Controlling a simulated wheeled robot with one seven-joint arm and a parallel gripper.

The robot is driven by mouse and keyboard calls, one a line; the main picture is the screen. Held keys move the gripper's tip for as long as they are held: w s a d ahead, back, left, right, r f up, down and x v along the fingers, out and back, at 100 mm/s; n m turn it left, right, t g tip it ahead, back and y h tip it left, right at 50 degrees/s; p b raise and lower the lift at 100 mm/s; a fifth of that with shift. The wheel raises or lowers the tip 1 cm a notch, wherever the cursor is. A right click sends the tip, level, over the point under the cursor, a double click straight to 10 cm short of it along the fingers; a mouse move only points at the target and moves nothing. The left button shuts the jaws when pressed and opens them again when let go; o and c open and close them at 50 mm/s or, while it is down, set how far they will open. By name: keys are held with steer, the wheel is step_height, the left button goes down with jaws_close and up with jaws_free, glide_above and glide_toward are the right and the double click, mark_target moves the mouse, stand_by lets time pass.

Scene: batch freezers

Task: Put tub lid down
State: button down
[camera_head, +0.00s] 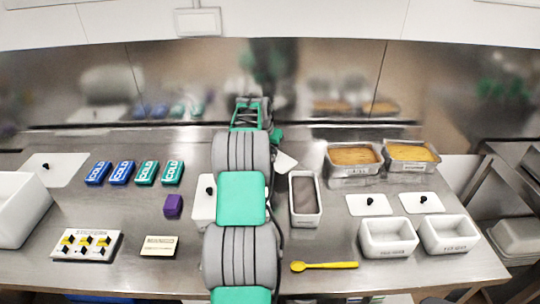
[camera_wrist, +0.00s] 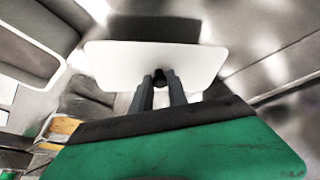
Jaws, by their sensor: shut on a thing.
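My gripper (camera_wrist: 161,80) is shut on the black knob of a white tub lid (camera_wrist: 120,60) in the wrist view. The lid is a flat white rectangle with rounded corners, held in front of the fingers. In the head view my arm hides most of the gripper, and a white corner that looks like the held lid (camera_head: 286,162) shows just right of the arm. It is near an uncovered white tub with brown contents (camera_head: 304,199). I cannot tell exactly how high the lid is above the counter.
Another knobbed white lid (camera_head: 203,205) lies left of my arm, partly hidden. Two lids (camera_head: 369,205) (camera_head: 421,203) lie behind two empty white tubs (camera_head: 388,238) (camera_head: 449,234). Two filled metal pans (camera_head: 354,162) (camera_head: 410,158) stand behind. A yellow spoon (camera_head: 324,266) lies in front.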

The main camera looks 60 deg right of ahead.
steer(key=shift+w+d+f, duration=0.35)
steer(key=shift+d+f, duration=0.15)
steer(key=shift+f, duration=0.2)
step_height(320, 180, down, 3)
steer(key=shift+w+d+f+p, duration=0.1)
steer(key=shift+d+p, duration=0.05)
steer(key=shift+p, duration=0.9)
steer(key=shift+f+b, duration=0.4)
steer(key=c, duration=1.3)
jaws_free()
steer(key=shift+r, duration=0.1)
